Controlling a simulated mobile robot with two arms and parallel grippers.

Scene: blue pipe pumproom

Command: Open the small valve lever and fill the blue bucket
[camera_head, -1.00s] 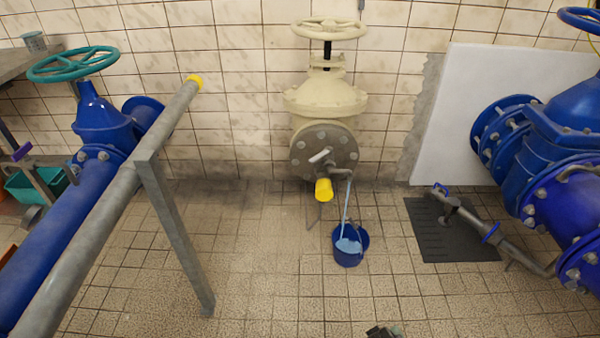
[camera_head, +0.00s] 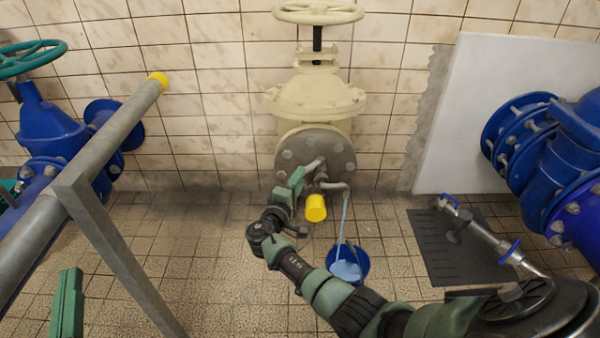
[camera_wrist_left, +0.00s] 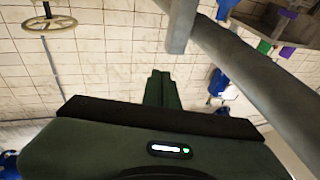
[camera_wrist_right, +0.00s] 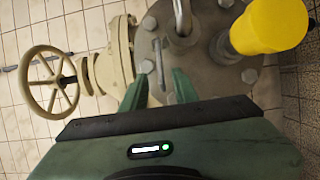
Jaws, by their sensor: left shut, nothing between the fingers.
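The blue bucket (camera_head: 357,262) stands on the floor below the bent spout (camera_head: 335,186) of the cream valve. A stream of water runs from the spout into it, and water shows inside. The small valve lever (camera_head: 315,163) is pale grey, on the round flange; it also shows in the right wrist view (camera_wrist_right: 159,62). My right gripper (camera_head: 300,175) is at the flange just left of the lever. In the right wrist view its fingers (camera_wrist_right: 160,85) are apart, with the lever beyond and between them. My left gripper (camera_head: 70,272) is shut and empty at lower left.
A yellow-capped pipe end (camera_head: 316,208) sticks out below the flange. A grey pipe (camera_head: 110,150) on a post runs along the left. Blue pipework (camera_head: 565,150) and a dark mat (camera_head: 460,245) are on the right. Floor at centre left is clear.

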